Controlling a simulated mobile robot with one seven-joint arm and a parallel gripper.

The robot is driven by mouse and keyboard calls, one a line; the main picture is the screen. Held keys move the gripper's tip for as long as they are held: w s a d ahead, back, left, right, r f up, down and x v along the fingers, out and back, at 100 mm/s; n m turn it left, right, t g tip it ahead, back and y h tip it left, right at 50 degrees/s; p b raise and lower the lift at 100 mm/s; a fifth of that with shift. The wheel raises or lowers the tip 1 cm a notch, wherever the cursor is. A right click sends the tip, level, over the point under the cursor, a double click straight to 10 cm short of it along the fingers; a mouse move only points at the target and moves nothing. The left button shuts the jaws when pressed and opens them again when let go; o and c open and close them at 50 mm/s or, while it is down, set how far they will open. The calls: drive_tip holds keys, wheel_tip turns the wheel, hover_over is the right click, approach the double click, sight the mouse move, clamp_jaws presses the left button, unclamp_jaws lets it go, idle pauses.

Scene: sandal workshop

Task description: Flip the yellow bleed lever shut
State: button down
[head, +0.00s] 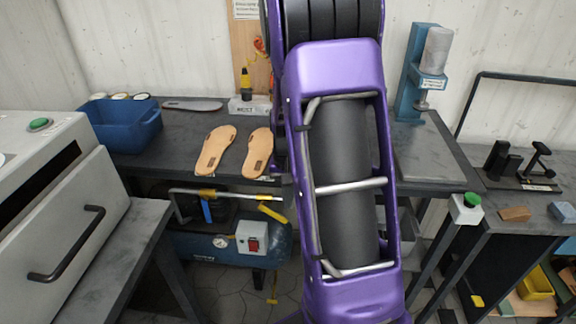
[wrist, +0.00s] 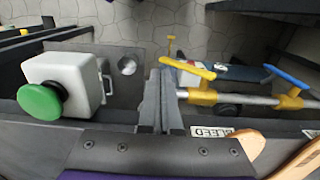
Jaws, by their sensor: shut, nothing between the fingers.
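The yellow bleed lever (wrist: 188,68) sits on a yellow valve body (wrist: 203,97) near the end of a silver pipe in the wrist view. It slants at a shallow angle to the pipe and also shows under the bench in the head view (head: 272,213). A "BLEED" label (wrist: 212,133) is beside the valve. My gripper (wrist: 165,85) is shut and empty, just left of the lever and the pipe end. I cannot tell whether it touches the lever. In the head view my arm hides the gripper.
A blue lever (wrist: 287,78) stands on the same pipe, to the right. A white box with a green button (wrist: 65,85) is left of the gripper. The compressor (head: 205,248) is under the bench. Tan sandals (head: 216,150) and a blue bin (head: 122,125) are on top.

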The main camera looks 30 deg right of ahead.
wheel_tip(320, 180, up, 13)
drive_tip(key=p, duration=0.2)
drive_tip(key=shift+r, duration=0.15)
drive_tip(key=shift+d, duration=0.1)
drive_tip(key=s+d+f+t+p, duration=0.1)
drive_tip(key=s+f+t+p, duration=0.3)
drive_tip(key=s, duration=0.1)
drive_tip(key=shift+d, duration=0.15)
idle(0.7)
drive_tip(key=shift+s, duration=0.1)
drive_tip(key=a+b+x, duration=0.2)
drive_tip(key=b+x, duration=0.5)
drive_tip(key=x, duration=0.6)
drive_tip(key=shift+w, duration=0.4)
